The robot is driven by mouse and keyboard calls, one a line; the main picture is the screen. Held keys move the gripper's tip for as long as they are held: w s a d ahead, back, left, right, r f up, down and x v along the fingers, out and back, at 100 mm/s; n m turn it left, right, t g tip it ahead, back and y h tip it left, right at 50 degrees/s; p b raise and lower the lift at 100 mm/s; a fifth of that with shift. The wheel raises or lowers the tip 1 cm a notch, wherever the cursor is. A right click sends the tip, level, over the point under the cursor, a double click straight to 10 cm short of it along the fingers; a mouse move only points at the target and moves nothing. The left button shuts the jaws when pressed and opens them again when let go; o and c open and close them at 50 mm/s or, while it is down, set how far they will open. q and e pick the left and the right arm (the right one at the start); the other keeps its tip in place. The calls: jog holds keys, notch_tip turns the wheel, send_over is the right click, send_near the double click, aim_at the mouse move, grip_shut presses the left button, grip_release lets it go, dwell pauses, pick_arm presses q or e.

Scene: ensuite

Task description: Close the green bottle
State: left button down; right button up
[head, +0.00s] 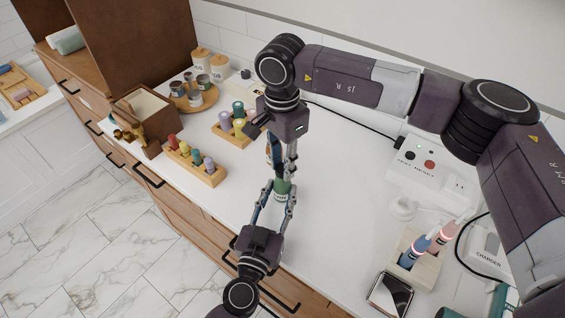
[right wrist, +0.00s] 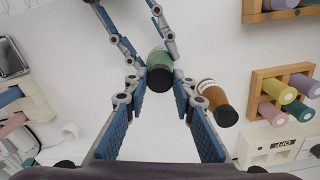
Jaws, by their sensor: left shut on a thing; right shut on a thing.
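The green bottle (head: 282,187) stands upright on the white counter. It shows from above in the right wrist view (right wrist: 158,60), with a dark cap (right wrist: 160,80) at its top. My left gripper (head: 280,196) reaches in from the front edge, its fingers shut on the bottle's body; they also show at the top of the right wrist view (right wrist: 152,42). My right gripper (right wrist: 159,82) comes from above, its fingertips shut on the dark cap. The cap is mostly hidden by my fingers in the head view. I cannot tell how tightly it is seated.
A brown bottle with a black cap (right wrist: 213,97) stands close beside my right fingers. Wooden racks with coloured bottles (head: 195,162) are at left. A control box (head: 428,165), a holder with tubes (head: 415,260) and a phone (head: 390,294) are at right. Free counter lies between.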

jog(key=m, duration=0.9)
jog(key=shift+m, duration=0.3)
jog(key=m, duration=0.5)
jog(key=shift+m, duration=0.3)
jog(key=m, duration=0.5)
jog(key=shift+m, duration=0.3)
jog(key=m, duration=1.1)
jog(key=shift+f, duration=0.1)
jog(key=m, duration=0.5)
jog(key=shift+m, duration=0.3)
jog(key=m, duration=0.3)
jog(key=shift+m, duration=0.4)
jog(key=o, duration=0.8)
